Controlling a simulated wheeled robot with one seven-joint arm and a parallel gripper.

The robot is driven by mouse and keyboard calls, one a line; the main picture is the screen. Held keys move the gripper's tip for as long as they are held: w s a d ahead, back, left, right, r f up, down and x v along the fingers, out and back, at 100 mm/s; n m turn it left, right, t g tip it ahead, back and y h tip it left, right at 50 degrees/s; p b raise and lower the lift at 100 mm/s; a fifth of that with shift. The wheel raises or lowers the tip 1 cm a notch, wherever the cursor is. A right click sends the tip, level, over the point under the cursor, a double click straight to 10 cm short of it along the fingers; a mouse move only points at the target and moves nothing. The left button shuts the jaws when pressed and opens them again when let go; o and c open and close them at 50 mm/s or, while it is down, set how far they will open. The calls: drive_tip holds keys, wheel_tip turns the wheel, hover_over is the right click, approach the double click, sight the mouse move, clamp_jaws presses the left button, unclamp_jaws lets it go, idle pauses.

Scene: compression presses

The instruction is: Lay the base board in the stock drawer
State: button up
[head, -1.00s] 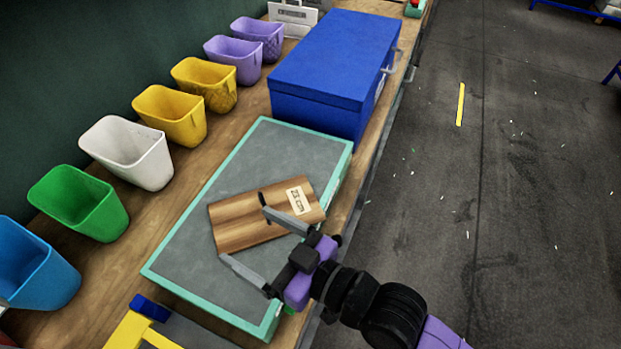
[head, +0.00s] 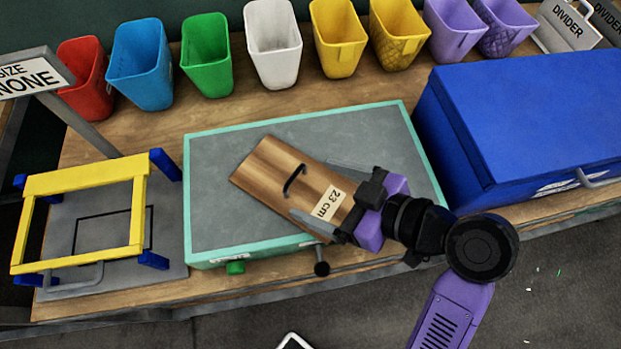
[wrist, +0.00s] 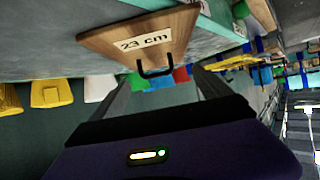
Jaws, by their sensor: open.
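The base board appears to be a brown wooden board (head: 275,180) with a black loop handle and a "23 cm" label. It lies slanted on the grey top of a teal-edged box (head: 220,225). The board also shows in the wrist view (wrist: 120,42), its handle in front of my gripper. My gripper (head: 315,190) is open at the label end, one finger along each side of the board; I cannot tell whether they touch it. No open drawer shows. A closed blue chest (head: 545,110) has a front handle and a partly hidden label; I cannot tell whether it holds the stock drawer.
Bins, including a white one (head: 273,45), line the back of the wooden bench. A yellow frame with blue corners (head: 85,180) stands on a grey plate at the left. A green knob (head: 235,267) and a dark rod lie at the teal box's front edge.

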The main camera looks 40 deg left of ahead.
sight(294, 174)
drive_tip(key=x, duration=0.5)
drive_tip(key=p+x, duration=0.1)
drive_tip(key=x, duration=0.1)
drive_tip(key=shift+w+a, duration=0.25)
drive_tip(key=shift+w, duration=0.15)
drive_tip(key=shift+r, duration=0.1)
drive_tip(key=c, duration=1.7)
drive_tip(key=shift+o, duration=0.2)
drive_tip(key=shift+r, duration=0.1)
